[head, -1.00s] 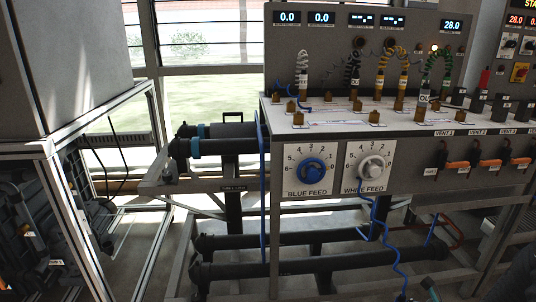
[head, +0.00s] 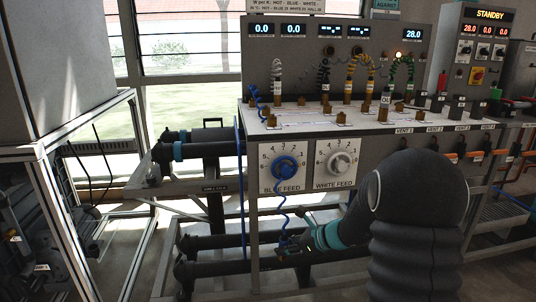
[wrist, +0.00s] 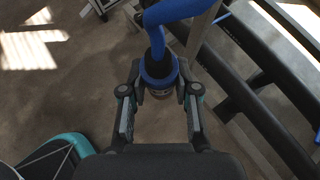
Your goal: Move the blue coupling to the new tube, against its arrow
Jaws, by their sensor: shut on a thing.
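My gripper (head: 290,243) is at the lower front of the bench, by the lower dark tubes. In the wrist view my gripper (wrist: 160,80) is shut on the blue coupling (wrist: 157,68), with a finger on either side of it. A blue hose (wrist: 172,12) runs from the coupling. In the head view the coiled blue hose (head: 283,205) hangs from the blue feed knob (head: 285,168) down to my gripper. Two dark tubes (head: 215,269) run low; more dark tubes with blue collars (head: 177,151) lie higher at left. I cannot tell which tube is new, and no arrow is readable.
The bench (head: 375,124) carries several brass fittings and looped hoses. The white feed knob (head: 340,163) is beside the blue one. A framed cabinet (head: 60,150) stands at left. In the wrist view dark tubes (wrist: 245,95) run along the right, and bare floor (wrist: 60,90) lies left.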

